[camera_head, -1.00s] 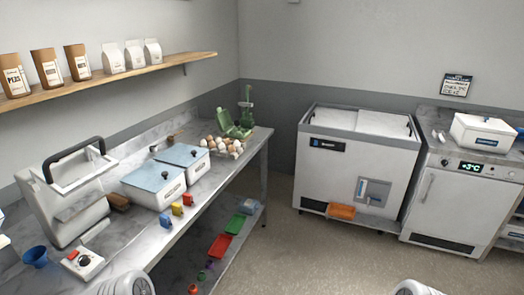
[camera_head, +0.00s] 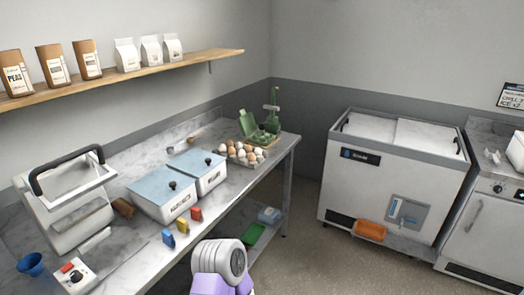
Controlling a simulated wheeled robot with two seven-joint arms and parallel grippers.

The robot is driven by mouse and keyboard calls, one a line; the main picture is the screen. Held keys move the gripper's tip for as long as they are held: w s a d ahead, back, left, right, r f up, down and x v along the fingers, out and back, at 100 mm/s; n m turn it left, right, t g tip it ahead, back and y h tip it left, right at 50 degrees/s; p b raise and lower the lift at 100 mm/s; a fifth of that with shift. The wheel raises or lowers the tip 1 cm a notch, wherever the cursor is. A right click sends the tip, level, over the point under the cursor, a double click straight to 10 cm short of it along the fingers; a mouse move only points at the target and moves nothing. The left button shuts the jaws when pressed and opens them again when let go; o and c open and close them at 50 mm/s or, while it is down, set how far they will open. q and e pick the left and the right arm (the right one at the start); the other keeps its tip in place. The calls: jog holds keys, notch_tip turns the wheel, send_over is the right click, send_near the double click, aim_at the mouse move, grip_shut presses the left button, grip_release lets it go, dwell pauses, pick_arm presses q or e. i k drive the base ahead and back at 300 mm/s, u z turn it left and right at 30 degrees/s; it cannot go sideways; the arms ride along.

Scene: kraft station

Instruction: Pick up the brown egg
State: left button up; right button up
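Brown and white eggs (camera_head: 243,153) sit together in a cluster near the far right end of the steel counter. Several of them are brown, and one brown egg (camera_head: 222,148) lies at the left edge of the cluster. A green carton (camera_head: 250,125) stands open just behind the eggs. Part of one of my arms, grey with a purple section, shows at the bottom middle, well short of the eggs. No gripper fingers are in view.
Two blue-lidded boxes (camera_head: 163,186) stand on the counter, with small red, yellow and blue blocks (camera_head: 182,226) before them. A large handled machine (camera_head: 68,205) stands at left. A chest freezer (camera_head: 390,185) stands across the open floor (camera_head: 320,250).

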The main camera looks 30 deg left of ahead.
aim_at(251, 156)
jog(key=i, duration=2.8)
jog(key=u, duration=2.45)
